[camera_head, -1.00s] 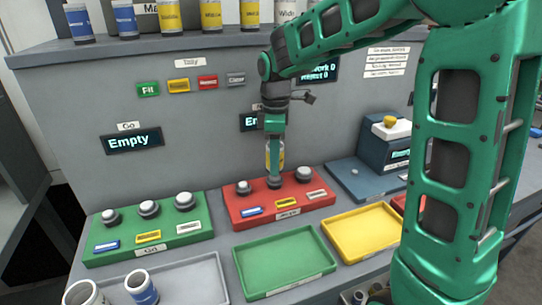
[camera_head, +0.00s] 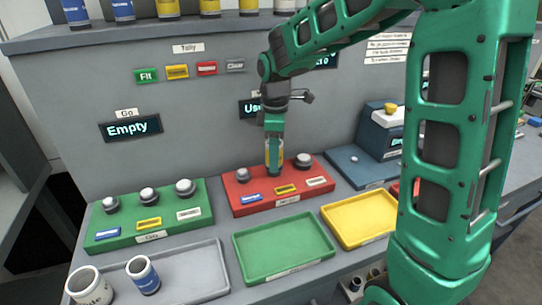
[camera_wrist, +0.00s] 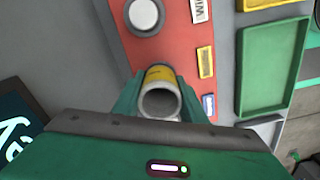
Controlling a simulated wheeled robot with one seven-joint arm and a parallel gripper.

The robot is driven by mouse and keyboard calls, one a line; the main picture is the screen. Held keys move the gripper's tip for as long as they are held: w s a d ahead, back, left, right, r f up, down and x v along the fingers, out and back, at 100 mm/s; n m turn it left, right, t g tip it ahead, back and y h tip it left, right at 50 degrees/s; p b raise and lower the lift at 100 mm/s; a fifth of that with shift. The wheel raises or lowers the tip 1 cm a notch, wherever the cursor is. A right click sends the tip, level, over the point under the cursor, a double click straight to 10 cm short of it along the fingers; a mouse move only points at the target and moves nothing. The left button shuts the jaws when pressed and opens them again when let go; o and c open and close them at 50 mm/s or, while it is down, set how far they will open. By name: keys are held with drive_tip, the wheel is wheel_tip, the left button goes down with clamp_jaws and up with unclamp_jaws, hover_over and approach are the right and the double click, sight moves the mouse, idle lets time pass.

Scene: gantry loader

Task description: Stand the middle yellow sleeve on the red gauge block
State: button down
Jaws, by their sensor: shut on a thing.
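The red gauge block (camera_head: 238,201) lies on the bench, with a pale-topped knob showing at its left and right. My gripper (camera_head: 274,152) is shut on a yellow sleeve (camera_head: 275,160) over the block's middle post. The sleeve is upright and its lower end is at that post, which is mostly hidden; I cannot tell how fully it is seated. In the wrist view the sleeve (camera_wrist: 160,92) is between my fingers (camera_wrist: 160,100), its open end facing the camera, with the red block (camera_wrist: 178,42) beyond.
A green block (camera_head: 95,232) with several knobs stands left. Green (camera_head: 238,262) and yellow (camera_head: 330,226) trays lie in front. A grey tray (camera_head: 195,290) holds a white sleeve (camera_head: 90,287) and a blue sleeve (camera_head: 144,275). More sleeves stand on the upper shelf (camera_head: 40,44). A blue device (camera_head: 375,140) stands right.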

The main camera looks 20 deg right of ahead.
idle(0.5)
drive_tip(key=c, duration=1)
unclamp_jaws()
drive_tip(key=shift+f, duration=0.1)
wheel_tip(320, 180, up, 11)
drive_tip(key=shift+w+f, duration=0.1)
drive_tip(key=s+d+f+m, duration=0.3)
drive_tip(key=s+d+m, duration=0.2)
drive_tip(key=s, duration=0.5)
drive_tip(key=s+d+f+m, duration=0.3)
drive_tip(key=s+d+m, duration=0.3)
drive_tip(key=s+m, duration=0.2)
drive_tip(key=s+d+f+m, duration=0.2)
drive_tip(key=s+d+m, duration=0.3)
drive_tip(key=s, duration=0.7)
drive_tip(key=shift+s+d+f+m, duration=0.3)
drive_tip(key=shift+d+f+m, duration=0.1)
drive_tip(key=shift+m, duration=0.6)
